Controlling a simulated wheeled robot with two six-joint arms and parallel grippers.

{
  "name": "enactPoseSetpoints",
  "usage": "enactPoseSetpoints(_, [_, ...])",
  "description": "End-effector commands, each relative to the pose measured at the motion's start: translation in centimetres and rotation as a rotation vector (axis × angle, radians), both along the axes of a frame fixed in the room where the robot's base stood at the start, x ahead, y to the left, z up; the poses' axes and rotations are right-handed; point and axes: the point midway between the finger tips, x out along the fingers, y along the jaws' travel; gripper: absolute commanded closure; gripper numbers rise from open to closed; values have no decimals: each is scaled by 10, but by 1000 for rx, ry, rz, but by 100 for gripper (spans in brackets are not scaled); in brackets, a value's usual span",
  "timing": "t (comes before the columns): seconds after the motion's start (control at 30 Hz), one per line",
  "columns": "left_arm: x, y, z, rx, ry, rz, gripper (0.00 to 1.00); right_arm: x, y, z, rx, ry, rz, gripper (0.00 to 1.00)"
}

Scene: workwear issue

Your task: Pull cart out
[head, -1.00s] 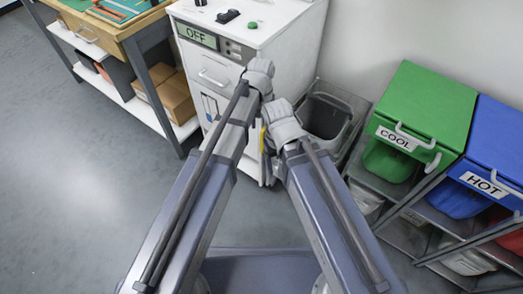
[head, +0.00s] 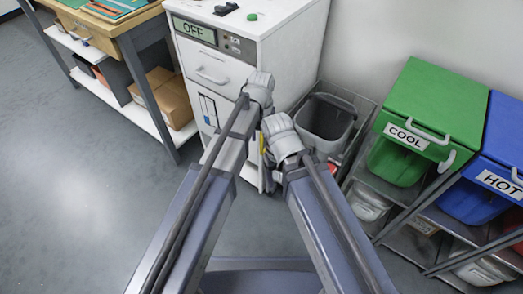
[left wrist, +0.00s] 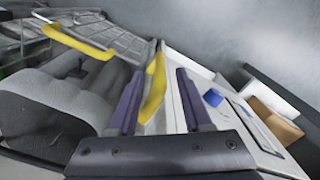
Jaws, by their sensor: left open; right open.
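A grey bin (head: 325,117) stands in a low grey cart frame (head: 352,101), between the white machine and the green bin. In the left wrist view a dark grey cart grid (left wrist: 108,33) carries a yellow handle (left wrist: 78,42). Another yellow bar (left wrist: 154,88) shows between the fingers of my open left gripper (left wrist: 158,98); I cannot tell whether they touch. In the head view my left gripper (head: 259,88) is in front of the white machine. My right gripper (head: 280,137) is lower, beside a small yellow strip (head: 262,144). Its fingers are hidden.
The white machine (head: 240,52) reads OFF. A green COOL bin (head: 432,100) and a blue HOT bin (head: 503,150) stand on a rack at right. A wooden bench (head: 115,28) with boxes (head: 165,95) is at left. Grey floor (head: 90,190) is clear at left.

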Motion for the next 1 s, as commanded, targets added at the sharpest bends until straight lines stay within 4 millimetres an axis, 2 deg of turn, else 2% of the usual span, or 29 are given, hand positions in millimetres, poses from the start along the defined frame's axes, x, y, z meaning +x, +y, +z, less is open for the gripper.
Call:
enactPoseSetpoints(0.03, [0, 0, -15, 0, 0, 0, 50, 0, 0, -15, -1, 0, 1, 25])
enactPoseSetpoints(0.3, [0, 0, -47, 0, 0, 0, 50, 1, -1, -47, -4, -2, 4, 25])
enactPoseSetpoints(0.43, [0, 0, -54, 0, 0, 0, 50, 1, -1, -54, -4, -3, 5, 25])
enactPoseSetpoints(0.73, [0, 0, -53, 0, 0, 0, 50, 1, -1, -53, -4, -3, 5, 25])
enactPoseSetpoints(1.0, [0, 0, -53, 1, 0, 0, 80, 1, -1, -53, -4, -2, 5, 25])
